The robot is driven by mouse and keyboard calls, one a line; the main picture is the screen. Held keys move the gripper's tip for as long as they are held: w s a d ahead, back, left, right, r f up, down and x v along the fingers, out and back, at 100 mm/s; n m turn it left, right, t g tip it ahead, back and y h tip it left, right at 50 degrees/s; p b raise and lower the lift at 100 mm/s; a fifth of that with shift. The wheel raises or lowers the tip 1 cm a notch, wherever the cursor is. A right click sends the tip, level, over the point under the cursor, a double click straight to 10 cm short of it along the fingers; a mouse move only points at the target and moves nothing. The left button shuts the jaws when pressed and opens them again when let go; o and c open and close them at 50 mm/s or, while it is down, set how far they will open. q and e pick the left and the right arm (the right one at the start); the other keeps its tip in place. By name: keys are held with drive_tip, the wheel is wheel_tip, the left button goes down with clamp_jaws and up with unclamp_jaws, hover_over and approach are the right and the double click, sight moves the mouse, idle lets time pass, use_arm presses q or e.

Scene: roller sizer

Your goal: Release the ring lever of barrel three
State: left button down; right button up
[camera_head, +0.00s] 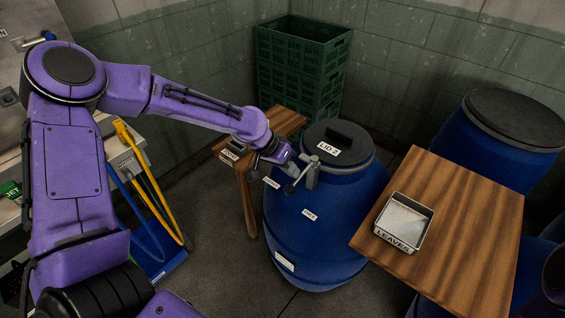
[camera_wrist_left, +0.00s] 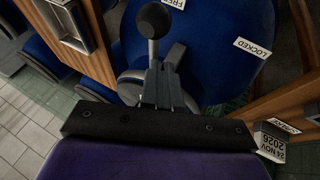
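A blue barrel (camera_head: 318,245) stands in the middle of the head view, its dark lid marked LID 2. A ring lever (camera_head: 289,188) with a round knob sticks out from the rim on its near left side. The lever's knob (camera_wrist_left: 153,20) also shows in the wrist view, pointing toward the FREE label (camera_wrist_left: 174,3). The LOCKED label (camera_wrist_left: 253,47) is off to the right there. My left gripper (camera_head: 300,176) is at the rim. In the wrist view its fingers (camera_wrist_left: 158,78) are close together around the lever's rod. My right gripper is out of view.
A wooden table (camera_head: 470,210) with a metal LEAVES tray (camera_head: 424,237) stands right of the barrel. Another blue barrel (camera_head: 510,150) is behind it. A small wooden table (camera_head: 284,120) and green crates (camera_head: 303,55) are behind left. Yellow and blue handles (camera_head: 150,185) stand left.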

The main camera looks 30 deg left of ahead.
use_arm(q)
drive_tip(key=s+a+r+p, duration=0.1)
drive_tip(key=s+a+r, duration=0.1)
drive_tip(key=a+r, duration=0.6)
drive_tip(key=shift+s+r, duration=0.35)
drive_tip(key=shift+r, duration=0.45)
drive_tip(key=shift+w+a, duration=0.1)
